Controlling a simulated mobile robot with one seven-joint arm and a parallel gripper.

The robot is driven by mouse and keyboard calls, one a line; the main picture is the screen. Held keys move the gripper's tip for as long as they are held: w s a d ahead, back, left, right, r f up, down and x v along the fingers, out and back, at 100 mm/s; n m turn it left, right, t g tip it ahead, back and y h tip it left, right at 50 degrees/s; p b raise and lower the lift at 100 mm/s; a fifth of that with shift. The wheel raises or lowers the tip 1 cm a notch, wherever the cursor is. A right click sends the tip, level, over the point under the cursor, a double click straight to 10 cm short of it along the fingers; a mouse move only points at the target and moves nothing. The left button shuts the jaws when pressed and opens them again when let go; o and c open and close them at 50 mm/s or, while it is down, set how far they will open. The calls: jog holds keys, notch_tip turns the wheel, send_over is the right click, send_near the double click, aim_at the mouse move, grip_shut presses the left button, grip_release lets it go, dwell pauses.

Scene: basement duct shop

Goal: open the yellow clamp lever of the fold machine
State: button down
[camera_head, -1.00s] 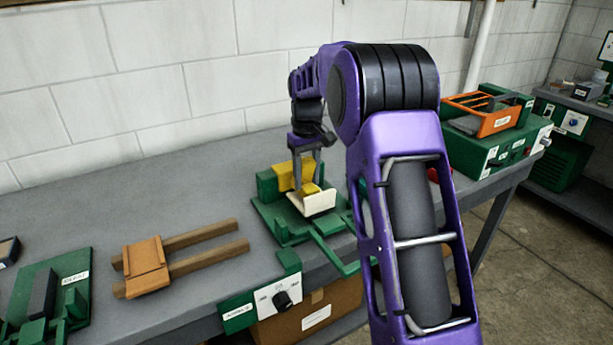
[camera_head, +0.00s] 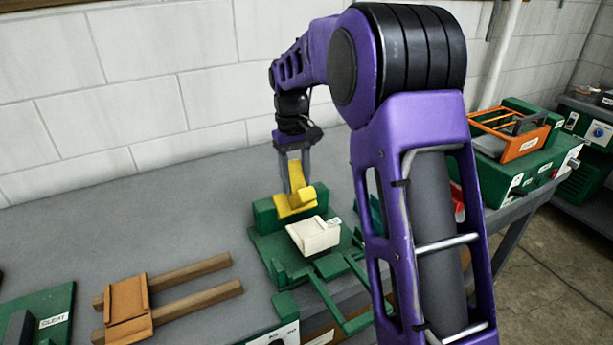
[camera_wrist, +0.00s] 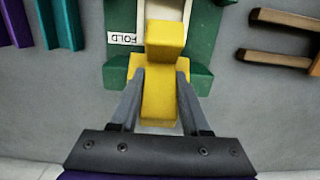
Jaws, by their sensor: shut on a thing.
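The fold machine (camera_head: 268,247) is a green fixture on the grey bench, with a cream block (camera_head: 313,236) at its middle. Its yellow clamp lever (camera_head: 297,178) now stands up at the back of the machine, tilted away from the cream block. My gripper (camera_head: 294,186) comes down from above and is shut on the lever. In the wrist view the fingers (camera_wrist: 158,92) lie along both sides of the yellow lever (camera_wrist: 160,100), and the label FOLD shows on the machine (camera_wrist: 201,42). The fingers hide part of the lever's sides.
An orange block with two wooden bars (camera_head: 130,300) lies on the bench to the left. A green CLEAT fixture (camera_head: 55,310) is at the front left. A green machine with an orange frame (camera_head: 510,140) stands at the right. The bench behind the fold machine is clear.

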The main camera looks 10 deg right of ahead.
jog(key=shift+w+a+f+g+h, duration=0.1)
jog(key=shift+w+a+g+h, duration=0.2)
jog(key=shift+w+g, duration=0.45)
jog(key=shift+w+a+f+g+h, duration=0.15)
jog(key=shift+w+g+h, duration=0.15)
jog(key=shift+w+g, duration=0.4)
jog(key=shift+s+g, duration=0.15)
jog(key=shift+g, duration=0.2)
jog(key=shift+c, duration=1.9)
grip_release()
jog(key=shift+r, duration=0.15)
notch_tip(320, 180, up, 10)
jog(key=shift+f, duration=0.1)
jog(key=shift+c, duration=0.3)
